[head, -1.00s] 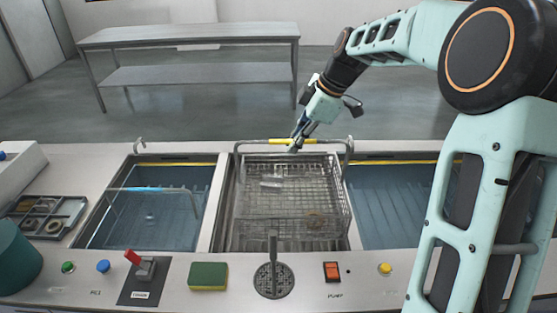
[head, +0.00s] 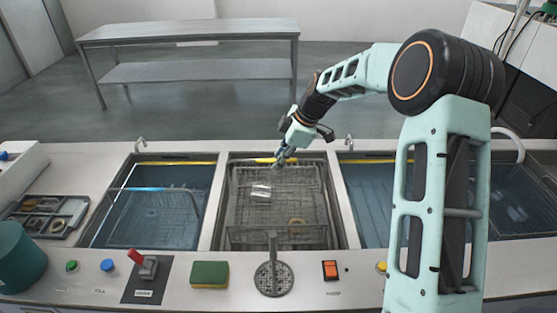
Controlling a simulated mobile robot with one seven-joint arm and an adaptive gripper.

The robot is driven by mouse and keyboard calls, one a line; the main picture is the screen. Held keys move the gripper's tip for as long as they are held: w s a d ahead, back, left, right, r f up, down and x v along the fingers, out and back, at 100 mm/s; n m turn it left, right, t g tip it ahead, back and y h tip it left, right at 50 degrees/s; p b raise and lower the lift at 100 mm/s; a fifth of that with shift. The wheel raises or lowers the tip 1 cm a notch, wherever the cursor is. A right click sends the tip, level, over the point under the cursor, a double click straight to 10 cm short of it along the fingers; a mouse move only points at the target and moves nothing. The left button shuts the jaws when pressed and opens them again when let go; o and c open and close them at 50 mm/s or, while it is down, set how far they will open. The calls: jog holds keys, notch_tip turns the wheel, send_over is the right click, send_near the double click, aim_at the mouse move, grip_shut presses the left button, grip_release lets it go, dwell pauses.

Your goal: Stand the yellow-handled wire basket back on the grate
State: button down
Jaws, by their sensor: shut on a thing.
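The wire basket (head: 240,205) is in the middle tank (head: 220,232), with its yellow handle (head: 262,160) at the far side. A pale block (head: 261,190) and a ring (head: 297,222) show within its mesh. The basket looks about level and low between the tank walls. My gripper (head: 281,160) is shut on the yellow handle near the tank's back rim and partly covers it. The grate is hidden under the basket, so I cannot tell whether the basket touches it.
A blue-handled basket (head: 155,189) stands in the left tank. The right tank (head: 366,205) holds liquid. A sponge (head: 209,274), a round drain (head: 273,279), a red lever (head: 135,256) and an orange switch (head: 330,270) line the front ledge. A tray of parts (head: 75,222) lies at left.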

jog(key=c, duration=2)
grip_release()
jog(key=shift+c, duration=0.2)
jog(key=b+v, duration=0.1)
jog(key=v, duration=1.1)
jog(key=shift+s, duration=0.1)
